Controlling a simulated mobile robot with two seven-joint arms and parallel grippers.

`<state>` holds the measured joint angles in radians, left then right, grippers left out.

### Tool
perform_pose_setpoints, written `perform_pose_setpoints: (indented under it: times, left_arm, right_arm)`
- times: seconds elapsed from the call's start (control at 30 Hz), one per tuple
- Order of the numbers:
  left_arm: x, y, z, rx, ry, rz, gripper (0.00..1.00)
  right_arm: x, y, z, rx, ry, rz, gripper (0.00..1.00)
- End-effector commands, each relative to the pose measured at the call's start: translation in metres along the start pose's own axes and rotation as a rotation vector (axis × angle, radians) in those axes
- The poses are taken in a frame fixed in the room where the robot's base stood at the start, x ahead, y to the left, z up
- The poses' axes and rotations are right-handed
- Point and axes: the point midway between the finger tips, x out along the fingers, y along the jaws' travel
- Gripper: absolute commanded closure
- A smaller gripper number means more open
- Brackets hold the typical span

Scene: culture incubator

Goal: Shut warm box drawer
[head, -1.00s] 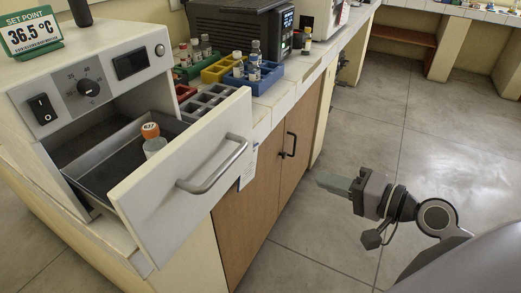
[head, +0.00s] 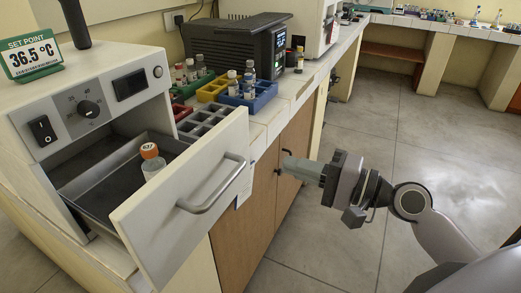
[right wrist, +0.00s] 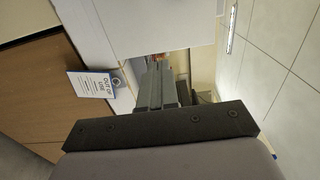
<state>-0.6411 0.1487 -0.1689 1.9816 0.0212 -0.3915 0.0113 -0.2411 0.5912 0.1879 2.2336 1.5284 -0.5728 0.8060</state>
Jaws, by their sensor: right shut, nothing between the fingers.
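The warm box (head: 75,95) stands at the left of the head view. Its drawer (head: 170,222) is pulled well out, with a bar handle (head: 215,185) on its pale front panel. An orange-capped bottle (head: 152,160) stands upright inside the drawer. My right gripper (head: 290,165) is shut and empty, to the right of the handle and apart from it. In the right wrist view its closed fingers (right wrist: 158,88) point toward a pale panel. My left gripper is in neither view.
A grey rack (head: 205,120), a yellow rack (head: 213,88) and a blue rack (head: 250,97) with vials sit on the counter behind the drawer. Wooden cupboard doors (head: 262,195) are below. An "out of use" tag (right wrist: 90,83) hangs nearby. The floor at right is clear.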

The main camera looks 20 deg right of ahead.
Motion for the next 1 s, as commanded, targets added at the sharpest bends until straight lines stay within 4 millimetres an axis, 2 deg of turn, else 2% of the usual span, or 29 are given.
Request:
perform_pose_setpoints:
  times: [0.3, 0.5, 0.7, 1.0]
  left_arm:
    - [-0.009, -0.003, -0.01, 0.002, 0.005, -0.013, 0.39]
    - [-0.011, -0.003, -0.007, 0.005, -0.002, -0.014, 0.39]
    - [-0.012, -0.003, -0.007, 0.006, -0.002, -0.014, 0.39]
    - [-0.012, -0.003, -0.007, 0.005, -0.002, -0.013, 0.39]
  right_arm:
    - [0.048, -0.004, 0.0, 0.001, 0.0, -0.004, 1.0]
    - [0.069, -0.001, 0.0, 0.002, 0.0, -0.002, 1.0]
    - [0.077, 0.0, 0.001, 0.001, -0.001, 0.0, 1.0]
    - [0.077, 0.0, 0.001, 0.0, 0.0, 0.0, 1.0]
